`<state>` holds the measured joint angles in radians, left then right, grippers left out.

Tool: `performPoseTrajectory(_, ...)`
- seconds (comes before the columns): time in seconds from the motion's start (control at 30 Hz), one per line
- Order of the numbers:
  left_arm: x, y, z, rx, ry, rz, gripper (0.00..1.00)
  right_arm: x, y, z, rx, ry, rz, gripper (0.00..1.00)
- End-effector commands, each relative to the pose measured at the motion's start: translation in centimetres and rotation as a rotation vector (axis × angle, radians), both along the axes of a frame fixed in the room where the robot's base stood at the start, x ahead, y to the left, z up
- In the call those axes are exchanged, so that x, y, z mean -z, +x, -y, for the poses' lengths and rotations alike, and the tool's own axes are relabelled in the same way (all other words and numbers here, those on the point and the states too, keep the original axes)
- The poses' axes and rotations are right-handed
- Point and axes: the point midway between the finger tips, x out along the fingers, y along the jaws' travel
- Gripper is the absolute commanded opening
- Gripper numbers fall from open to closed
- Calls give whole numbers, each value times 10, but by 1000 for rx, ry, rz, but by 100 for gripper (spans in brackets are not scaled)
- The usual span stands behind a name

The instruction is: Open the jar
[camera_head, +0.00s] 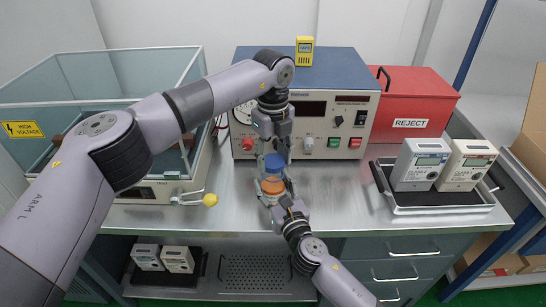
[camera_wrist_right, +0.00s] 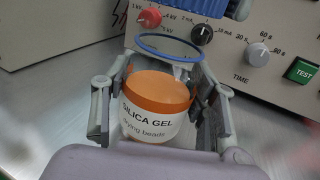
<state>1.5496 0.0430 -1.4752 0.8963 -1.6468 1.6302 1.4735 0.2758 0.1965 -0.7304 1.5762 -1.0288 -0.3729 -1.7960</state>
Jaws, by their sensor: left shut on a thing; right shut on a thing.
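The jar (camera_head: 272,187) is a short round one with an orange top and a white label reading "SILICA GEL drying beads"; it also shows in the right wrist view (camera_wrist_right: 155,105). My right gripper (camera_head: 270,192) is shut around its sides, one finger on each side. A blue ribbed lid (camera_head: 274,163) is above the jar, held in my left gripper (camera_head: 273,152), which comes down from above. In the right wrist view the lid (camera_wrist_right: 195,6) is at the top edge, partly cut off. A thin blue ring (camera_wrist_right: 170,47) shows between lid and orange top.
A high-voltage tester (camera_head: 306,110) stands behind, with a yellow meter (camera_head: 304,50) on top. A red reject box (camera_head: 415,104) is at the back right. A tray (camera_head: 440,207) holds two white meters (camera_head: 420,165). A glass-walled test cage (camera_head: 75,85) is at left. The bench front is fairly clear.

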Motion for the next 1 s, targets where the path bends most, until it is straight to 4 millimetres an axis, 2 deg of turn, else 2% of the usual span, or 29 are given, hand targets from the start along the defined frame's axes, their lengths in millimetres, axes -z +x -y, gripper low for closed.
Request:
performPoseTrajectory(0.17, -7, 0, 0, 0, 0, 1, 12, 1, 0, 0, 0, 0, -1, 0)
performPoseTrajectory(0.43, -38, 0, 0, 0, 1, 1, 12, 1, 0, 0, 0, 0, -1, 0)
performPoseTrajectory(0.67, -40, 0, 0, 0, 0, 0, 12, 1, 0, 0, 0, 0, -1, 0)
performPoseTrajectory(0.7, -40, 0, 0, 0, 0, 0, 12, 1, 0, 0, 0, 0, -1, 56)
performPoseTrajectory(1.0, -40, 0, 0, 0, 0, 0, 12, 0, 0, 0, 0, 0, -1, 76)
